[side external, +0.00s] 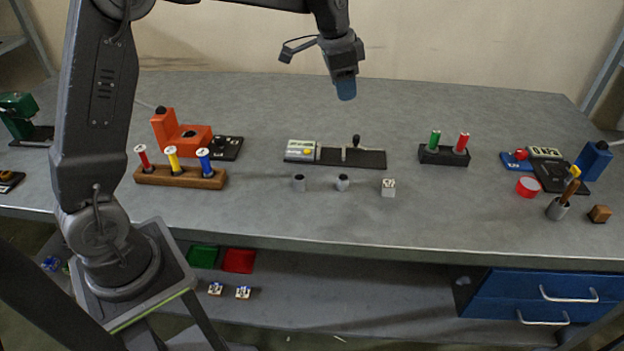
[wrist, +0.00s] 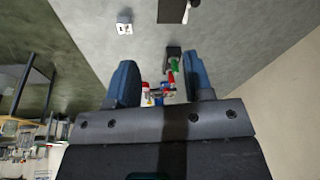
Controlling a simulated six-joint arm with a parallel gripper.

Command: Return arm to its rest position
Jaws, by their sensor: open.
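My gripper (side external: 346,90) hangs above the back middle of the grey table (side external: 300,225) in the side external view, well clear of everything on it. In the wrist view its two blue fingers (wrist: 160,90) stand apart. I see nothing held in it. My arm is raised and reaches over the table from the left.
A wooden rack (side external: 180,178) with several coloured vials and an orange device (side external: 180,135) stand at left. A black rail device (side external: 340,154), two small grey cylinders and a white cube (side external: 388,188) lie mid-table. Blue devices, a red ring (side external: 528,187) and a grey cup (side external: 557,208) are at right.

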